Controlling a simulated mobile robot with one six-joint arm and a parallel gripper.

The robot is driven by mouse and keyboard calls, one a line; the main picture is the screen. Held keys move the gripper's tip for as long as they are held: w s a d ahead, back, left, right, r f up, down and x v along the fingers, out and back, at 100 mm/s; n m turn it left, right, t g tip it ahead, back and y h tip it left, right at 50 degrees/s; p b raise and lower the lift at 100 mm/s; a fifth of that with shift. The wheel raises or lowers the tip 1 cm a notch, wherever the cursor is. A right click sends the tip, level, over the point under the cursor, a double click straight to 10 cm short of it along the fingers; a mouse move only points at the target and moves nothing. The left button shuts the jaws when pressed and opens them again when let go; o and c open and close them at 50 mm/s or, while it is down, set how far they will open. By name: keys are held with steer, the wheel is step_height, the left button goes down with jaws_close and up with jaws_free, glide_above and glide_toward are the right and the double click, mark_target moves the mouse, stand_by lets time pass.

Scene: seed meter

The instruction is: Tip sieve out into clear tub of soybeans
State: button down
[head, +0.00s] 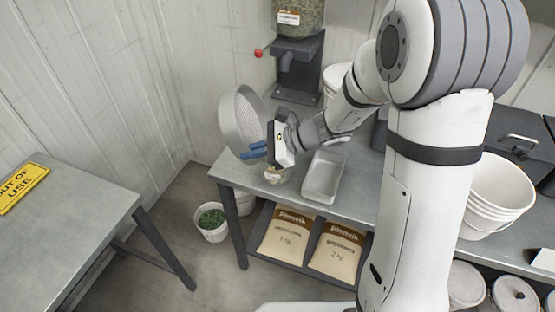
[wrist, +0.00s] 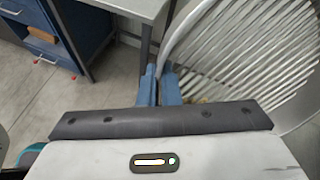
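The sieve (head: 241,119) is a round, pale metal pan with a slotted bottom. It is tipped steeply on its edge above the left end of the metal bench. My gripper (head: 254,150) has blue fingers shut on the sieve's rim. In the wrist view the fingers (wrist: 160,85) meet at the rim, and the sieve's slotted face (wrist: 245,55) fills the right side. A few yellowish bits show low by the sieve there. The clear tub (head: 275,174) stands on the bench just below my gripper, partly hidden by it. Its contents are too small to make out well.
A pale rectangular tray (head: 323,178) sits right of the tub. A seed hopper on a dark stand (head: 298,70) is behind. A white bucket of green stuff (head: 210,222) is on the floor. Stacked white buckets (head: 494,195) stand right. A table with a yellow OUT OF USE sign (head: 22,187) is left.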

steer(key=shift+d+r+y+b, duration=0.25)
steer(key=shift+d+y+b, duration=0.4)
steer(key=shift+y+b, duration=0.35)
steer(key=shift+s+d+f+y+b, duration=0.1)
steer(key=shift+d+f+y+b, duration=0.55)
steer(key=shift+b, duration=1.25)
steer(key=shift+d+r+t+y+b, duration=0.2)
steer(key=shift+d+t+y+b, duration=0.1)
steer(key=shift+d+y+b, duration=0.8)
steer(key=shift+s+d+f+y+b, duration=0.1)
steer(key=shift+d+f+y+b, duration=0.25)
steer(key=shift+b, duration=0.5)
steer(key=shift+d+f+y+b, duration=0.15)
steer(key=shift+f+y+b, duration=0.25)
steer(key=shift+b, duration=0.4)
steer(key=shift+s+d+f+y+b, duration=0.1)
steer(key=shift+d+y+b, duration=0.6)
steer(key=shift+y+b, duration=0.1)
